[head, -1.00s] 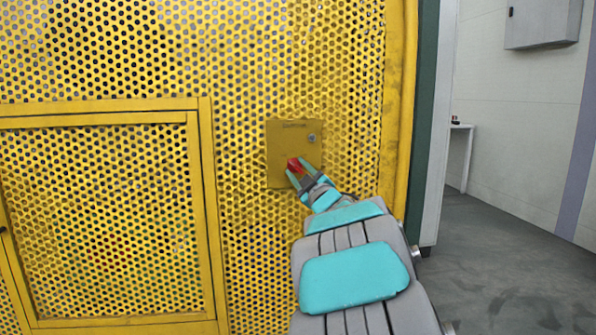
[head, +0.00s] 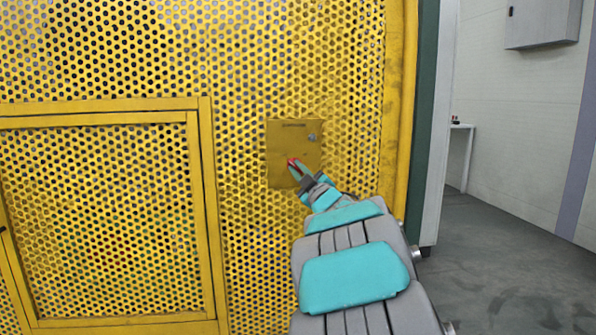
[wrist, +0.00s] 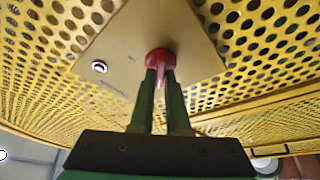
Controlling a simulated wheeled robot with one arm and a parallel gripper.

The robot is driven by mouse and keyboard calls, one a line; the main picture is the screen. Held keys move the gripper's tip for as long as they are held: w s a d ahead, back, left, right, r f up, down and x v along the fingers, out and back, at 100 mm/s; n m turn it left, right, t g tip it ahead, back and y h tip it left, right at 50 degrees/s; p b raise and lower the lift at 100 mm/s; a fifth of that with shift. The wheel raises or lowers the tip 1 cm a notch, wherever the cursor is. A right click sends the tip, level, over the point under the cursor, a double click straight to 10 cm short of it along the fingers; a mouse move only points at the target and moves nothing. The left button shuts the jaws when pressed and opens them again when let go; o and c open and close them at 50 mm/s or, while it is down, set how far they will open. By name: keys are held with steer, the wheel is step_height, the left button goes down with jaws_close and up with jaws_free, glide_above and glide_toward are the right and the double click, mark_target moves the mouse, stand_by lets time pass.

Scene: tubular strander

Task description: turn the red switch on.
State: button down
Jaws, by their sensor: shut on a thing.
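The red switch (wrist: 160,58) is on a plain yellow plate (wrist: 125,48) fixed to a perforated yellow guard. In the wrist view my gripper (wrist: 161,75) has its two dark green fingers closed on either side of the switch's red grip. In the head view only a little of the red switch (head: 292,162) shows between the fingertips of my gripper (head: 296,168). The plate (head: 280,145) also shows there, with a small round fitting (head: 311,137) at its upper right. The fingers hide much of the switch.
A framed perforated panel (head: 105,215) is in the guard at left. A yellow post (head: 397,110) edges the guard on the right. Beyond it are open grey floor (head: 510,275), a small white table (head: 462,128) and a grey wall box (head: 543,22).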

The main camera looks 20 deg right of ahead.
steer(key=shift+m, duration=0.3)
steer(key=m+h+b, duration=0.1)
steer(key=m, duration=0.1)
steer(key=m+h+b, duration=0.1)
steer(key=m, duration=0.1)
steer(key=m+b, duration=0.1)
steer(key=shift+a+f+m+t+h, duration=0.2)
steer(key=shift+f+m+t+h, duration=0.05)
steer(key=shift+m+t+h, duration=0.15)
steer(key=m+h+b, duration=0.2)
steer(key=m, duration=0.2)
steer(key=m+h, duration=0.1)
steer(key=m, duration=0.1)
steer(key=m+h, duration=0.1)
steer(key=m, duration=0.1)
steer(key=shift+a+r+g+b, duration=0.1)
steer(key=shift+r+g+b, duration=0.1)
steer(key=shift+g+b, duration=0.15)
steer(key=m+g+h+p, duration=0.1)
steer(key=m, duration=0.2)
steer(key=m+g+h+p, duration=0.1)
steer(key=m+h, duration=0.1)
steer(key=m, duration=0.2)
steer(key=shift+r+m, duration=0.2)
steer(key=shift+m, duration=0.1)
steer(key=shift+m+g+h+p, duration=0.7)
steer(key=shift+m+p, duration=0.1)
steer(key=shift+m, duration=0.7)
steer(key=shift+f+m, duration=0.1)
steer(key=shift+m, duration=0.2)
